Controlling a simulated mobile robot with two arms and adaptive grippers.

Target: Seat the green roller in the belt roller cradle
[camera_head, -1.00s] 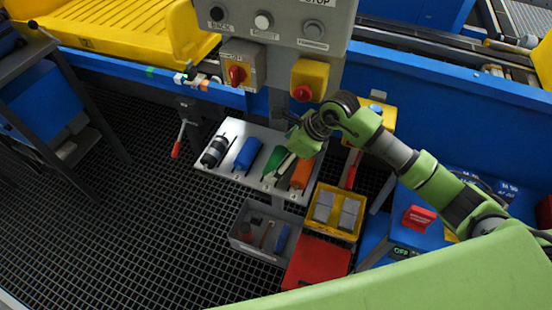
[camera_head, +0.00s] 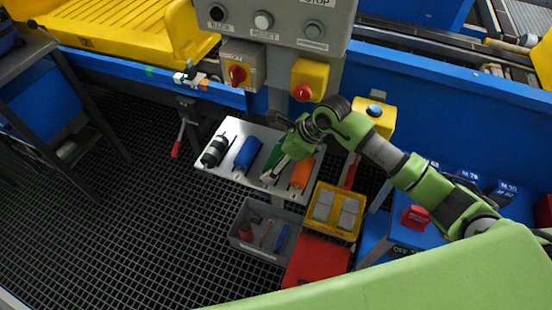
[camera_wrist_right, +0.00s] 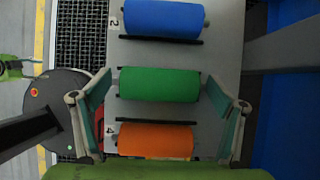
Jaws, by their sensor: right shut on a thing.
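The green roller (camera_head: 274,158) lies in the third place of a pale rack plate (camera_head: 207,172), between the blue and orange rollers. My right gripper (camera_head: 272,174) is over it and partly hides it in the head view. In the right wrist view the green roller (camera_wrist_right: 160,85) is between the two fingers of my right gripper (camera_wrist_right: 160,90), one at each end of its length. The gripper is shut on it, and the roller is still at its place on the rack. I cannot make out the belt roller cradle for certain. My left gripper is not in view.
A dark roller (camera_head: 215,151), a blue roller (camera_head: 247,154) and an orange roller (camera_head: 303,173) share the rack. A grey bin (camera_head: 240,240), a yellow tray (camera_head: 336,232) and a red box (camera_head: 317,263) stand below. A control box (camera_head: 280,25) rises behind.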

